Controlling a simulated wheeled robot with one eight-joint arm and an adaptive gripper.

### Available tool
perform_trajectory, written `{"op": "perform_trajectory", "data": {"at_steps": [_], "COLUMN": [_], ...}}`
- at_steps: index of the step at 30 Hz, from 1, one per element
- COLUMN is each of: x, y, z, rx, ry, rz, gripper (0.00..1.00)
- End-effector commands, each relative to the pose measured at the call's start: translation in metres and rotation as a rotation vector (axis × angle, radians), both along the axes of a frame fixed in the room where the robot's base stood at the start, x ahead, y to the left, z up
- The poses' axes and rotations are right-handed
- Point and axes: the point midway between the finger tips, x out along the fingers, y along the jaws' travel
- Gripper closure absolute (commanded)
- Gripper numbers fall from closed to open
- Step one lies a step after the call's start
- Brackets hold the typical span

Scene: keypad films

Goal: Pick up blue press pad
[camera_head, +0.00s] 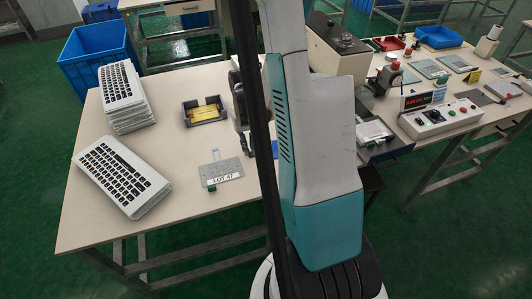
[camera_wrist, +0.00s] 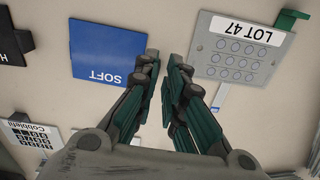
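The blue press pad (camera_wrist: 105,52), a flat blue square with "SOFT" in white, lies on the table left of centre in the wrist view. In the head view only a small blue sliver (camera_head: 275,149) shows beside my arm, which hides the rest. My gripper (camera_wrist: 165,62) hangs over the table with a narrow gap between its fingertips and nothing in it. Its left finger overlaps the pad's right edge in the wrist view; contact cannot be told. In the head view my gripper (camera_head: 240,112) is partly hidden by my arm.
A grey plate marked "LOT 47" (camera_wrist: 213,70) lies right of my gripper. A black pad (camera_wrist: 10,45) and a printed card (camera_wrist: 30,135) lie at left. Keyboard stacks (camera_head: 122,175), a dark tray (camera_head: 204,113) and a control box (camera_head: 440,117) stand on the tables.

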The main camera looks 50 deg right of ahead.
Motion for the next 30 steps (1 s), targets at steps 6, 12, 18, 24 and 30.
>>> {"op": "perform_trajectory", "data": {"at_steps": [6, 12, 18, 24, 30], "x": [0.004, 0.003, 0.003, 0.003, 0.003], "y": [-0.004, -0.004, -0.003, -0.003, -0.003], "z": [-0.035, -0.039, -0.038, -0.038, -0.035], "rx": [0.0, 0.0, 0.0, 0.0, 0.0], "ry": [0.0, 0.0, 0.0, 0.0, 0.0], "rz": [0.0, 0.0, 0.0, 0.0, 0.0], "gripper": [0.9, 0.9, 1.0, 1.0, 1.0]}}
